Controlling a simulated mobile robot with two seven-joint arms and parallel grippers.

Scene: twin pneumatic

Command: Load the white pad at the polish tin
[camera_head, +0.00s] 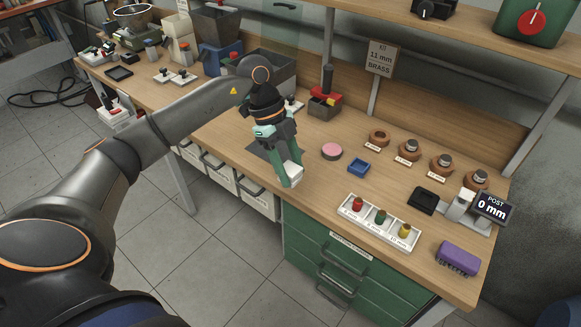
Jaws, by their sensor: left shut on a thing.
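My left gripper (288,178) is shut on a small white block, which looks like the white pad (295,171), near the front edge of the bench. The gripper points down, and its green fingers partly hide the pad. A round pink disc (331,151), likely the polish tin, lies flat on the bench a short way to the right of the pad. The pad and the disc are apart. My right gripper is not in view.
A white rack (380,222) with red, green and yellow pieces stands at the front edge. A purple brush-like block (457,258) and a post gauge (490,208) are farther right.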

